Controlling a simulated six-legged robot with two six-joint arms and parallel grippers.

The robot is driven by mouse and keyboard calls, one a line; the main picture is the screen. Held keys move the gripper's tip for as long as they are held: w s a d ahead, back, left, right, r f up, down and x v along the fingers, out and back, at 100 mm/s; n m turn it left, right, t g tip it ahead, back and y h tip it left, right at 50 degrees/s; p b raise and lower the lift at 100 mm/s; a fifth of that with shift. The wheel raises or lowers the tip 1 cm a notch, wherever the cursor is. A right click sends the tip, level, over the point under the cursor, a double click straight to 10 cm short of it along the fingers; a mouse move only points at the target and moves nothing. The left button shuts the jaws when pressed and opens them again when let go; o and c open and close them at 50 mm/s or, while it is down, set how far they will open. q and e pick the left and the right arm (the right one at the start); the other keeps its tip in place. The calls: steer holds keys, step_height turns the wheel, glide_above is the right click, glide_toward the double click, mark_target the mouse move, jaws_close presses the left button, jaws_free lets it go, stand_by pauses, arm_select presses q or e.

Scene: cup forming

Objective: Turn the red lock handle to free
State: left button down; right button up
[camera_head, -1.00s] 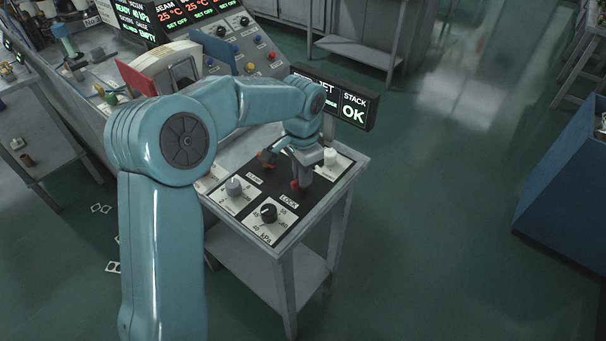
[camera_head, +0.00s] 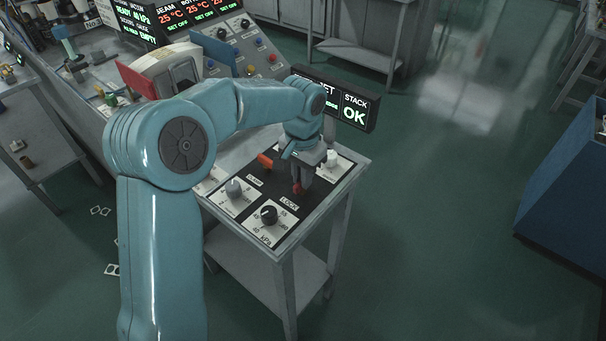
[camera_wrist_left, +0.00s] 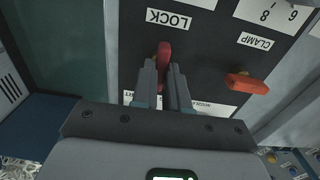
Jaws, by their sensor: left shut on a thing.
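The red lock handle (camera_wrist_left: 165,55) shows in the left wrist view between my left gripper's fingers, just below the LOCK label (camera_wrist_left: 168,19). In the head view the handle (camera_head: 297,188) is a small red tip under the gripper. My left gripper (camera_wrist_left: 164,72) is shut on it; the gripper (camera_head: 301,180) also shows in the head view, reaching down to the panel. In the wrist view the handle lies roughly in line with the fingers, and its lower part is hidden between them. My right gripper is in neither view.
An orange clamp handle (camera_wrist_left: 247,84) sits beside the lock, near the CLAMP label (camera_wrist_left: 256,41); it also shows in the head view (camera_head: 265,161). Dial knobs (camera_head: 268,214) stand toward the panel's front. A STACK OK display (camera_head: 355,108) stands close behind the gripper.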

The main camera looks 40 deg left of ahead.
arm_select(q)
steer(key=shift+s+f, duration=0.2)
steer(key=c, duration=1.1)
jaws_free()
steer(key=shift+c, duration=0.2)
steer(key=shift+r, duration=0.1)
steer(key=shift+w+r, duration=0.15)
steer(key=shift+r, duration=0.05)
step_height(320, 180, up, 16)
steer(key=p, duration=0.1)
